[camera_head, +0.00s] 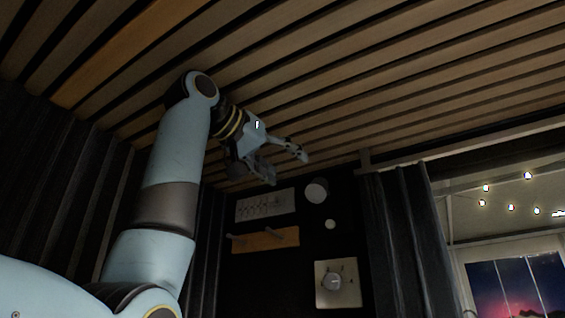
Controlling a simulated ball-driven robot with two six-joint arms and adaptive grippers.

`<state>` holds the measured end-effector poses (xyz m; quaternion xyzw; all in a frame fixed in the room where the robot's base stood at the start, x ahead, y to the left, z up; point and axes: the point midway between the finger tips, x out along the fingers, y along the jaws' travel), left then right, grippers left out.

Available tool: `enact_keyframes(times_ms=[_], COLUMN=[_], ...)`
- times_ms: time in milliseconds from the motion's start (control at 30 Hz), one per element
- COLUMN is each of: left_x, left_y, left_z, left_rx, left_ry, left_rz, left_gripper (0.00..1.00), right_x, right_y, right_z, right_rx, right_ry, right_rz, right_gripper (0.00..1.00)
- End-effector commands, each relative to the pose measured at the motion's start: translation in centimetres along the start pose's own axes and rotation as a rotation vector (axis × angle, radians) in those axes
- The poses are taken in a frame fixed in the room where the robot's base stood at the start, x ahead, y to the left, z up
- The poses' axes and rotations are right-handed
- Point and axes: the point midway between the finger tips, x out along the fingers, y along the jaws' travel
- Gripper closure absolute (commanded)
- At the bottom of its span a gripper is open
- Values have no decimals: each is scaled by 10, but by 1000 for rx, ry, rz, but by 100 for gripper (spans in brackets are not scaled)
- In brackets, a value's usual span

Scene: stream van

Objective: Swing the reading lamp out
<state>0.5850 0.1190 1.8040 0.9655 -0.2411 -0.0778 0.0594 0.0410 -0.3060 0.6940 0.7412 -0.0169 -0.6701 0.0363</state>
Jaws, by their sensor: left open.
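My left gripper (287,167) is raised just under the slatted ceiling, at the end of my pale blue arm that comes in from the left. Its fingers are spread, with nothing between them, and point right. Below and right of the fingers, a pale round fitting (316,190) shows on the dark wall panel. It may be the head of the reading lamp, but I cannot tell for sure, and no lamp arm can be made out. The gripper appears apart from it. My right gripper is out of view.
A dark curtain (408,235) hangs to the right. The wooden ceiling (400,80) is close above the gripper.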

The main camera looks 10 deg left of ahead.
Motion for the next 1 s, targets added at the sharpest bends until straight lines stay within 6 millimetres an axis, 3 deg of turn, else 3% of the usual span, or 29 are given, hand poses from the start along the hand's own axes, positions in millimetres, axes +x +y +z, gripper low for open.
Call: enact_keyframes(times_ms=[167, 333, 467, 667, 1000], left_x=[2, 10, 15, 36, 100], left_y=[0, -1, -1, 1, 1], left_z=[3, 22, 25, 14, 6], left_rx=[0, 0, 0, -3, -1], left_ry=[6, 73, 114, 121, 120], left_rz=[0, 1, 0, 2, 0], left_gripper=[34, 34, 34, 34, 34], right_x=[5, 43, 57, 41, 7], right_y=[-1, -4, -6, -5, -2], right_z=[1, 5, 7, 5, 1], right_rx=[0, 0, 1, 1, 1], right_ry=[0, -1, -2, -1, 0], right_rz=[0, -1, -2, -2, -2], right_gripper=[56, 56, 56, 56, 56])
